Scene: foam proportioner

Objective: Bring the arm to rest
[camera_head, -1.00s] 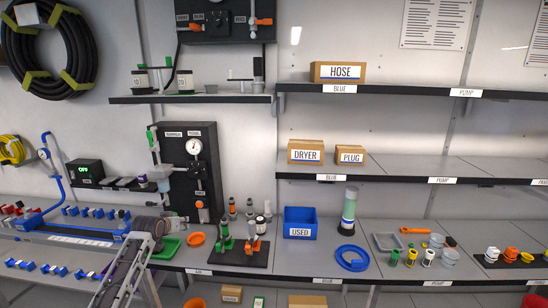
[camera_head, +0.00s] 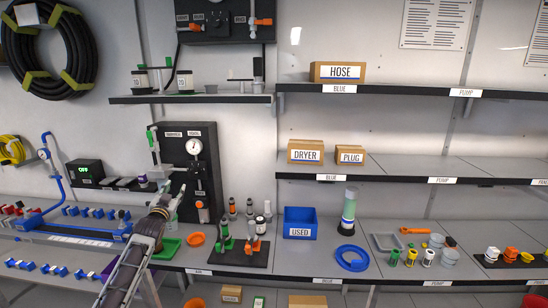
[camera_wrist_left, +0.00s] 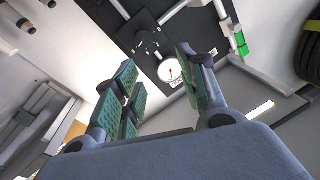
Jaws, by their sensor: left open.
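My left arm comes up from the bottom left in the head view. Its gripper (camera_head: 166,196) is in front of the lower left of the black gauge panel (camera_head: 207,150). In the left wrist view my left gripper (camera_wrist_left: 160,82) has its two green-padded fingers spread apart with nothing between them. Beyond the fingers the white gauge (camera_wrist_left: 170,70) and a green-banded tube (camera_wrist_left: 241,44) show on the panel. I cannot tell whether the gripper touches the panel; a gap seems to show. My right gripper is not in view.
A green tray (camera_head: 166,248), an orange dish (camera_head: 196,239) and a black stand with green and orange fittings (camera_head: 240,252) are on the bench near the arm. A blue bin (camera_head: 300,223) stands further right. A blue rig (camera_head: 75,228) lies left.

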